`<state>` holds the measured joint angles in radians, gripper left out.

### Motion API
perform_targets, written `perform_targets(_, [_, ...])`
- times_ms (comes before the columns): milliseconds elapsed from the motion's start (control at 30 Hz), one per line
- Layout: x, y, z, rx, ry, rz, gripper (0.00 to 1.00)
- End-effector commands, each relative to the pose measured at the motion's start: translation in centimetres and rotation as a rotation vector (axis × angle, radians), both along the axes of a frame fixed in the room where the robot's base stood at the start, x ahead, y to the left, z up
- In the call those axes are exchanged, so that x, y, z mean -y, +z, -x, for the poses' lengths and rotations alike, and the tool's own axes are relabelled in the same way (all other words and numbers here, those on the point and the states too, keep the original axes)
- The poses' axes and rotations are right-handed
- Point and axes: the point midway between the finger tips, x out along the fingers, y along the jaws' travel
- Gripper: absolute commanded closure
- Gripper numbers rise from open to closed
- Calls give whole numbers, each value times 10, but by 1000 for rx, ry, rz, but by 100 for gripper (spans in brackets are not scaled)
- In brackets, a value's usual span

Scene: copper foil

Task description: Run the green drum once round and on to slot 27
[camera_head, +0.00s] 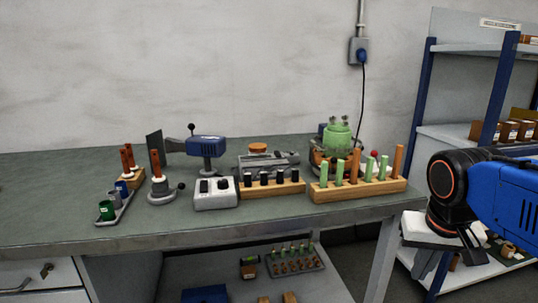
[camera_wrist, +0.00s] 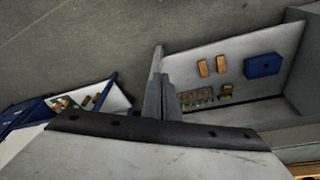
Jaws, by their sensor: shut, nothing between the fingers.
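The green drum (camera_head: 338,140) is a rounded green body with small knobs on top. It sits on a dark and copper-coloured base at the back right of the bench, and its lower part is partly hidden behind the wooden block with rods. No slot numbers are readable. My gripper (camera_wrist: 165,75) shows in the wrist view with its grey fingers together and empty. In the head view my arm is at the right, off the bench's right end and well apart from the drum; the fingertips are not clear there. The drum does not show in the wrist view.
A wooden block (camera_head: 360,190) with green and copper rods stands in front of the drum. A grey control box (camera_head: 216,193), a blue-headed tool (camera_head: 205,145) and a small cup tray (camera_head: 120,207) stand further left. A blue-framed rack (camera_head: 497,95) is at the right.

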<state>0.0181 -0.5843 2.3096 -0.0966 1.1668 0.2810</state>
Motion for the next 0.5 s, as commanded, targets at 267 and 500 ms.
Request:
perform_targets(267, [-22, -52, 42, 114, 217, -6, 100])
perform_targets(500, [-28, -63, 50, 150, 279, -3, 76])
